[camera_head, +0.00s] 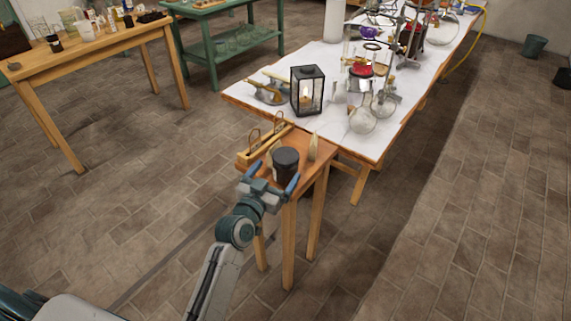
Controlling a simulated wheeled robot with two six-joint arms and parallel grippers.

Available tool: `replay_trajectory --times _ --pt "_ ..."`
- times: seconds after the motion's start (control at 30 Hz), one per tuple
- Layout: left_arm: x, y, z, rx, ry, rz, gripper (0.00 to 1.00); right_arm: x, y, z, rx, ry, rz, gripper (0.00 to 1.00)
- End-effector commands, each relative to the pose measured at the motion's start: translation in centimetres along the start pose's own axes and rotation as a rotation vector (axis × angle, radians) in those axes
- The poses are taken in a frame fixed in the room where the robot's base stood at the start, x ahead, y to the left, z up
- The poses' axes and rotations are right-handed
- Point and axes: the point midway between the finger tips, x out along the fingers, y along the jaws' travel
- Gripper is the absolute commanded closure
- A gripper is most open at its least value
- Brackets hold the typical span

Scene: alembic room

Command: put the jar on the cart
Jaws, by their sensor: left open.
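A dark, black-lidded jar (286,160) stands upright on a small wooden side table (316,172), in the middle of the view. My left gripper (275,176) is open, with its two blue fingers pointing at the jar from the near side. The fingers overlap the jar's lower part in the picture; I cannot tell whether they touch it. My right gripper is not in view.
Pale cone-shaped pieces (313,147) and a wooden rack (262,148) stand close beside the jar. A long white-topped table (240,91) behind holds a black lantern (307,91) and glass flasks (363,121). A wooden table (92,48) is at left. The brick floor between is clear.

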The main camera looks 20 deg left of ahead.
Motion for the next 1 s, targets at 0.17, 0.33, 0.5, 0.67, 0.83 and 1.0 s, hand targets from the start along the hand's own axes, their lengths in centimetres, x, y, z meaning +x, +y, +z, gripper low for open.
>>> replay_trajectory --times 0.17,0.33,0.5,0.67,0.83,1.0 --pt "2.3 0.0 0.0 -0.001 -0.002 0.000 0.07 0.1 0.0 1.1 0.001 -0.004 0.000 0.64" --pt "3.5 -0.1 -0.1 0.000 -0.003 0.001 0.07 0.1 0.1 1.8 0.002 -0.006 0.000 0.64" --pt "6.0 -0.3 -0.3 0.000 -0.003 0.001 0.07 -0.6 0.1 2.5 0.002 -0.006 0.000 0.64" --pt "7.7 -0.3 -0.1 0.000 -0.003 0.001 0.07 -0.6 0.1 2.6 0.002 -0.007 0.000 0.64" --pt "7.9 -0.3 0.1 0.000 -0.004 0.000 0.07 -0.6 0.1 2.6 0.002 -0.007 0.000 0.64" --pt "7.9 -0.3 0.1 0.000 -0.004 0.001 0.21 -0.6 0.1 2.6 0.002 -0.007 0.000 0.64"
